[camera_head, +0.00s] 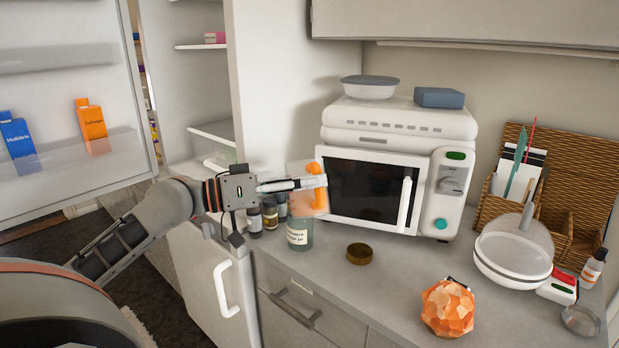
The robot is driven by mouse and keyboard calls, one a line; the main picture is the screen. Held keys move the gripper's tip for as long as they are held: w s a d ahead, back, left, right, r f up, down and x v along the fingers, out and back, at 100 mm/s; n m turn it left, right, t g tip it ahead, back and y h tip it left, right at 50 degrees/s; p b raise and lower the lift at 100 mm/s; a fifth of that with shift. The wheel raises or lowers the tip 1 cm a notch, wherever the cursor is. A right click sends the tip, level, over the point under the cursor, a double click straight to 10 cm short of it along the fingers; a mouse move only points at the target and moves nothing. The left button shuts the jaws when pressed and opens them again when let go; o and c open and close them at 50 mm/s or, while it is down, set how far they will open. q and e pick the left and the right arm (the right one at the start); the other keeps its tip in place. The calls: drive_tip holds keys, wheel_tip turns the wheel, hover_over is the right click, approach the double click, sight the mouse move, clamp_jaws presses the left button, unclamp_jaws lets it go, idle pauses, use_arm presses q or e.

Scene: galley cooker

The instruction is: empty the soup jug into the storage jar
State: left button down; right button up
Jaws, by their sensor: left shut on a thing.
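My left gripper (322,183) is shut on the soup jug (308,204), a see-through vessel with orange showing near its top right. The gripper's fingers cover part of the jug. The jug is directly above the storage jar (299,237), a clear greenish jar with a white label on the counter. The jug's lower part overlaps the jar's top in the picture, so I cannot tell whether they touch, how far the jug is tilted, or whether soup is flowing. The jar's opening is hidden. My right gripper is not in view.
A round brown lid (360,253) lies right of the jar. Small dark jars (255,222) stand left of it. A white microwave (385,180) stands behind. An orange faceted object (447,308) and a white lidded pot (513,250) are at right. The fridge door (70,100) is open.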

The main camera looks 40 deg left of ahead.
use_arm(q)
drive_tip(key=shift+f+n+p, duration=0.25)
drive_tip(key=shift+n+p, duration=0.15)
drive_tip(key=shift+n, duration=0.3)
drive_tip(key=shift+w+a, duration=0.1)
drive_tip(key=shift+w+a+n+p, duration=0.15)
drive_tip(key=shift+a+n+p, duration=0.1)
drive_tip(key=shift+n+p, duration=0.65)
drive_tip(key=shift+w+a+n, duration=0.1)
drive_tip(key=shift+n, duration=0.2)
drive_tip(key=shift+p, duration=0.4)
drive_tip(key=shift+w+a+r+n+p, duration=0.3)
drive_tip(key=shift+a+r+n+p, duration=0.1)
drive_tip(key=shift+n+p, duration=0.4)
drive_tip(key=shift+w+a+n, duration=0.1)
drive_tip(key=shift+a+n, duration=0.1)
drive_tip(key=shift+n, duration=0.2)
